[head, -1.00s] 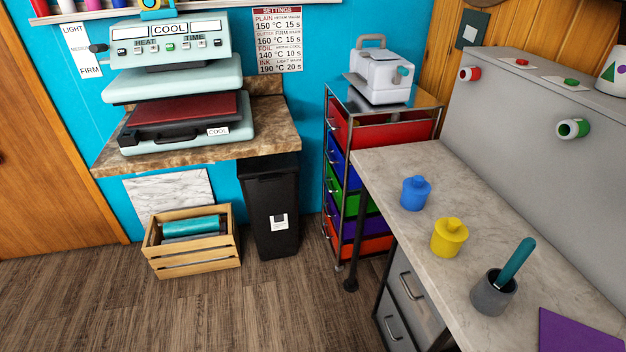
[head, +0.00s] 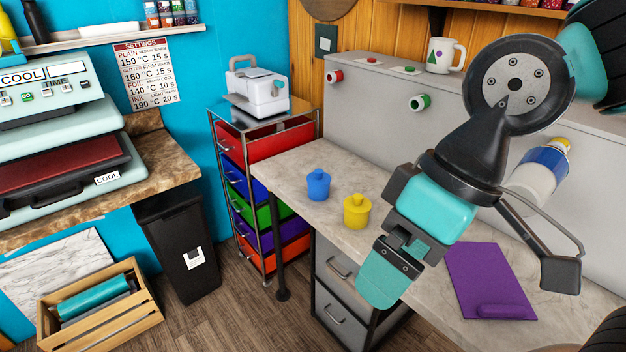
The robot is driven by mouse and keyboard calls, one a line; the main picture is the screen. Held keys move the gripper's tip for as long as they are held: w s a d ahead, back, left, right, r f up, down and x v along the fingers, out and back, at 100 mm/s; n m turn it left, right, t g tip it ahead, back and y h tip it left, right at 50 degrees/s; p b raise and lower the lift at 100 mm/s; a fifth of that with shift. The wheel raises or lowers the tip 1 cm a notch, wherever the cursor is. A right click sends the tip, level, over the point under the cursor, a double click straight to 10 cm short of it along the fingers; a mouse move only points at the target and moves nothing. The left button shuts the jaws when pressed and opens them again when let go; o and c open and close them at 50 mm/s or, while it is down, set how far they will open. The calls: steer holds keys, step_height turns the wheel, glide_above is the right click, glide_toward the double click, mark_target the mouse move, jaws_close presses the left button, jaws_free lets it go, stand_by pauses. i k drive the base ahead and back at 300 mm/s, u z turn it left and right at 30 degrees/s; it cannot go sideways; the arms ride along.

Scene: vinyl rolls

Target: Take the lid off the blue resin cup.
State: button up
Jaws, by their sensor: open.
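The blue resin cup (head: 318,187) stands upright on the marble-look counter, near its far left end. Its lid with a small knob (head: 318,172) sits on top, in the same blue. My gripper (head: 472,279) is in the right half of the head view, in front of and to the right of the cup, well apart from it. Its fingers are spread wide, and I see nothing between them.
A yellow lidded cup (head: 356,213) stands close to the blue one, nearer my gripper. A purple sheet (head: 485,280) lies on the counter (head: 285,160). A grey panel (head: 365,115) with rolls on pegs rises behind. A drawer cart (head: 262,150) stands left of the counter.

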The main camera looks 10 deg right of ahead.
mark_target(318, 178)
steer(key=u, duration=0.6)
steer(key=i, duration=1.05)
steer(key=z, duration=0.4)
